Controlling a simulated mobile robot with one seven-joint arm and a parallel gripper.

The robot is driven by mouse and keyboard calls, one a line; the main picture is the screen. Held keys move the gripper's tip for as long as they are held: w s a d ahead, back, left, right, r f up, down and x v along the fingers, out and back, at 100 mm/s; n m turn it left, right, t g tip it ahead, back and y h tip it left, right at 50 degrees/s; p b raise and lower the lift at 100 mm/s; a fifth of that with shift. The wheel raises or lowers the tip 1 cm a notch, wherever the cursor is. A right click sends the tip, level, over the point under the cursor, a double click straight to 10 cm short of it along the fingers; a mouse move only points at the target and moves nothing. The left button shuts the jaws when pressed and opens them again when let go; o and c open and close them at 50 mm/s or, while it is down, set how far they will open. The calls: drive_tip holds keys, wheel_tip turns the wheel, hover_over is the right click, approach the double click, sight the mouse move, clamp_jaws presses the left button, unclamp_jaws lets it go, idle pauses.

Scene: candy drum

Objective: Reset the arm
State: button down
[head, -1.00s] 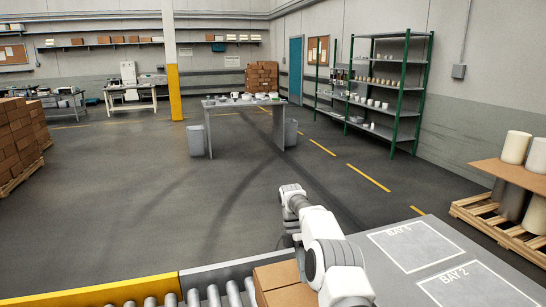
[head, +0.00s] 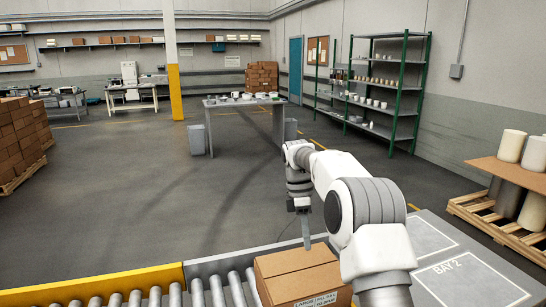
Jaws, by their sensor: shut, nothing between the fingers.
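My white and grey arm reaches out from the lower right in the head view. Its wrist bends downward, and my gripper (head: 306,243) hangs from it, pointing down. The fingers look together, with nothing between them. The gripper shows in front of or just above the far edge of a brown cardboard box (head: 295,262). I cannot tell whether it touches the box. The arm covers part of the box's right side.
A roller conveyor (head: 198,293) with a yellow edge (head: 110,285) runs at the front left. A grey surface with marked bays (head: 470,285) lies right. A pallet of drums (head: 500,222) stands far right. A grey table (head: 240,102) and green shelving (head: 380,90) stand beyond open floor.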

drive_tip(key=s+d+r+m+t, duration=0.35)
drive_tip(key=s+r+m, duration=0.45)
drive_tip(key=s+r, duration=0.75)
drive_tip(key=s+d+f+m+t, duration=0.1)
drive_tip(key=s+m, duration=0.3)
drive_tip(key=s, duration=0.5)
drive_tip(key=s+f+m+t+y, duration=0.1)
drive_tip(key=s+f+m+t, duration=0.3)
drive_tip(key=s, duration=0.6)
drive_tip(key=shift+d+m+y, duration=0.3)
drive_tip(key=shift+d+m, duration=0.05)
drive_tip(key=shift+m, duration=0.35)
drive_tip(key=shift+a, duration=0.25)
